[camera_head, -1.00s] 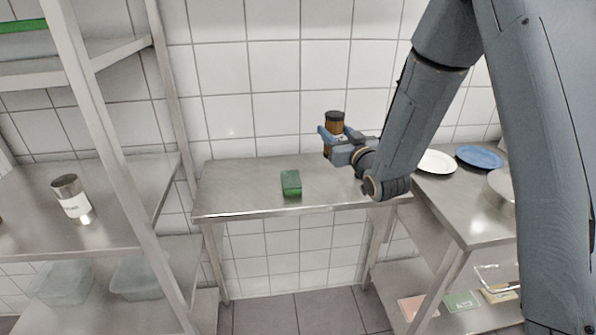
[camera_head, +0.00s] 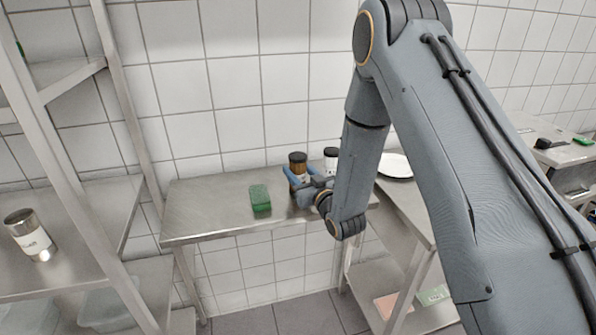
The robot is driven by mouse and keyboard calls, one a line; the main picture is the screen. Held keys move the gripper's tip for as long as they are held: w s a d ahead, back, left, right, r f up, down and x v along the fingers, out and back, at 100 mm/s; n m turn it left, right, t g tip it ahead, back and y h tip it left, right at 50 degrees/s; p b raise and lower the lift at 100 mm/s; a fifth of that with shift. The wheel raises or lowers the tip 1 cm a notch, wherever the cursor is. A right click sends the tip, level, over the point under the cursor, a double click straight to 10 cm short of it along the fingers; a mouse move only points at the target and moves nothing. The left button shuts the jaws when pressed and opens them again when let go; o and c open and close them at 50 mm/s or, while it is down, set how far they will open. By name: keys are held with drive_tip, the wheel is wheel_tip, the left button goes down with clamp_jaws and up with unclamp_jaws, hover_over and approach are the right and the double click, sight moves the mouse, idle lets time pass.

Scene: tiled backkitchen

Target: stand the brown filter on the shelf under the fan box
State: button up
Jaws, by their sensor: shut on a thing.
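My gripper (camera_head: 297,182) is shut on a brown jar-like cylinder (camera_head: 298,169) with a dark top and a pale label. It holds the cylinder upright low at the steel table (camera_head: 205,207), right of its middle. I cannot tell whether its base touches the tabletop. The fingers and wrist hide its lower part. I see nothing I can surely call a brown filter, and no fan box is in view.
A green block (camera_head: 260,199) lies left of my gripper. A white jar with a black lid (camera_head: 331,160) stands just right, partly behind my arm. A white plate (camera_head: 396,166) is further right. A metal can (camera_head: 29,235) stands on the left rack (camera_head: 108,205). The table's left part is clear.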

drive_tip(key=shift+f, duration=0.25)
drive_tip(key=shift+f, duration=0.1)
drive_tip(key=o, duration=1.1)
